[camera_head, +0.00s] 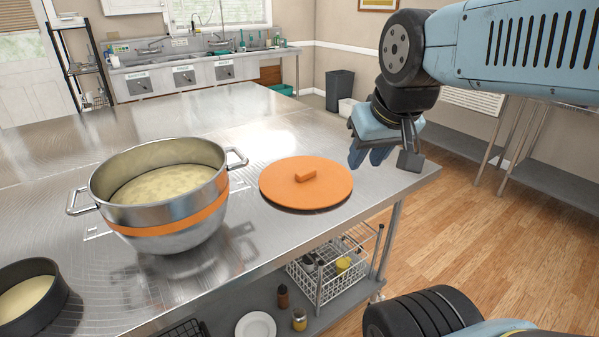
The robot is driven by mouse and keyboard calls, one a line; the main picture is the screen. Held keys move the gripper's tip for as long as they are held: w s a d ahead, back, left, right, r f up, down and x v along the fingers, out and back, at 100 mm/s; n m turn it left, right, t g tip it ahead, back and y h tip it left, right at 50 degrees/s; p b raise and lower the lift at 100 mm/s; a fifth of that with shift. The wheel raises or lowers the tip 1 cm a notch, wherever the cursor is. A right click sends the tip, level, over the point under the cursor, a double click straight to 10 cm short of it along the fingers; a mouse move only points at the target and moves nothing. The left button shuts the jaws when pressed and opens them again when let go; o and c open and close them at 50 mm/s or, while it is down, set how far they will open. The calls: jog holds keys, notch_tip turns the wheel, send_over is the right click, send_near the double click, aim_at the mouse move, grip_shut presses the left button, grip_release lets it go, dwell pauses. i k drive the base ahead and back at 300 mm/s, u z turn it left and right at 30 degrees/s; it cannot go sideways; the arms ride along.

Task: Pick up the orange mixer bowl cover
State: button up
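The orange mixer bowl cover (327,188) lies flat on the steel table, right of the middle. It is a round disc with a small block-shaped orange handle (305,175) on top. My gripper (385,160) hangs above the table's right end, to the right of the cover and apart from it. Its fingers point down, with a gap between the blue-grey finger and the dark one. I see nothing held between them.
A steel mixer bowl (165,240) with an orange band, two side handles and pale batter stands left of the cover. A dark round pan (40,312) with batter sits at the lower left. The steel table (235,122) is bare behind them. A lower shelf holds a white wire basket (328,285).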

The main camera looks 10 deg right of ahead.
aim_at(296, 182)
jog(key=z, duration=0.05)
jog(key=i, duration=0.5)
jog(key=z, duration=0.8)
jog(key=k, duration=0.5)
jog(key=z, duration=0.2)
jog(key=i, duration=0.5)
jog(key=u, duration=0.05)
